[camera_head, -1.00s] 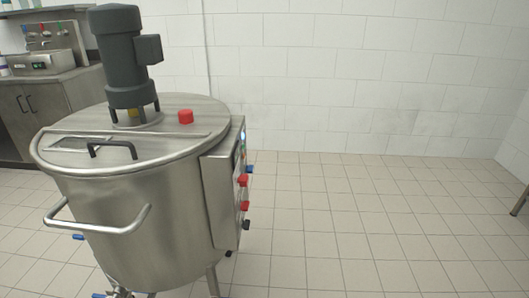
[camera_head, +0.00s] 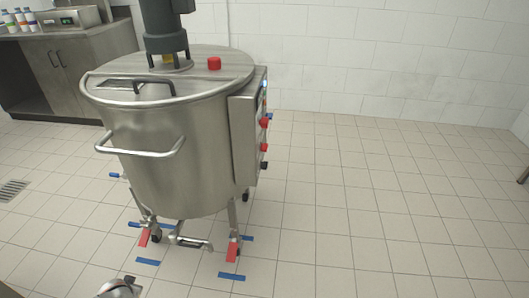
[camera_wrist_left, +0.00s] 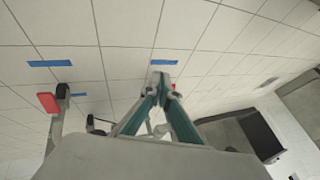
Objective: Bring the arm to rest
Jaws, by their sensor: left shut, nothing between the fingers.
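My left gripper (camera_wrist_left: 162,82) shows in the left wrist view, with its two teal-sided fingers brought together and nothing between them. The tiled floor lies behind it. In the head view a rounded grey piece at the bottom edge, left of centre, appears to be part of my left arm; its fingers cannot be made out there. My right gripper is in neither view.
A steel tank (camera_head: 175,160) with a motor (camera_head: 165,25) on its lid stands on legs with red-pedalled casters. Blue tape strips (camera_head: 148,261) mark the floor around it. A cabinet (camera_head: 70,70) stands at the back left. The floor (camera_head: 390,210) to the right is clear.

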